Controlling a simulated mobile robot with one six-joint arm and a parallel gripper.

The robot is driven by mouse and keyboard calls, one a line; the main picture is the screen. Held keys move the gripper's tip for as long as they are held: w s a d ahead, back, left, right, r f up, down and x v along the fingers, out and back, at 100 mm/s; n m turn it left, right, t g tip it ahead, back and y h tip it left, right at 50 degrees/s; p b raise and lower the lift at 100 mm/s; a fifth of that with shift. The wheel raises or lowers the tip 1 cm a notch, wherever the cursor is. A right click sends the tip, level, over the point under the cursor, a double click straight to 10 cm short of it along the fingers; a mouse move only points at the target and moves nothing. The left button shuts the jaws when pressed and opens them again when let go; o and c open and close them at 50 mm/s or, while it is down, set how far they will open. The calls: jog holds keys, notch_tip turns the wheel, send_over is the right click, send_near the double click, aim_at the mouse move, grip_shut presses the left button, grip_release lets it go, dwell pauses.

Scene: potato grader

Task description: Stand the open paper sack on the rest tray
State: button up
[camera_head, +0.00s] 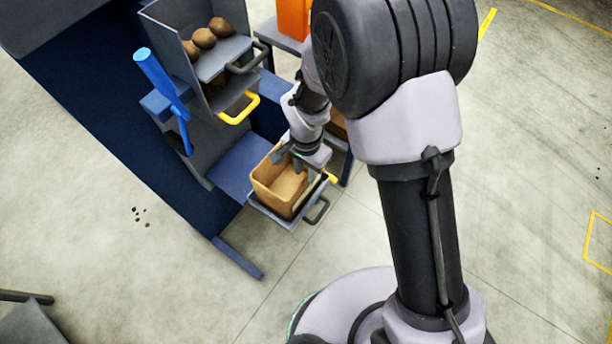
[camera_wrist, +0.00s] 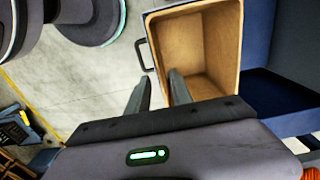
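The open paper sack (camera_head: 264,192) is brown and box-shaped, with its mouth facing up. It appears upright on the grey rest tray (camera_head: 272,216), which has a dark handle at its front. My gripper (camera_head: 297,161) is at the sack's rim on the back right side. In the wrist view the sack (camera_wrist: 222,45) looks empty inside. There my gripper (camera_wrist: 160,80) has its fingers apart, one outside the near wall and one over the inside. A gap shows between the fingers. The sack's base and its contact with the tray are mostly hidden.
Above the tray, a grey hopper (camera_head: 166,32) holds several potatoes (camera_head: 204,38), with a yellow handle (camera_head: 240,109) below. A blue lever (camera_head: 160,80) stands at its left. An orange bin (camera_head: 293,18) is behind. The floor in front and left is mostly clear.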

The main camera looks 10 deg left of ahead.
jog(key=shift+d+r, duration=0.1)
jog(key=shift+r, duration=0.8)
jog(key=d+r+t+y, duration=0.1)
jog(key=d+r, duration=0.3)
jog(key=r, duration=0.4)
jog(key=d+r+t, duration=0.1)
jog(key=d+r, duration=0.3)
jog(key=r, duration=0.4)
jog(key=s+d+r+t+y, duration=0.1)
jog(key=s+d+r+t, duration=0.2)
jog(key=s+d+r, duration=0.8)
jog(key=shift+s+d+r+t, duration=0.15)
jog(key=shift+s+r+t, duration=0.25)
jog(key=shift+s+r, duration=0.4)
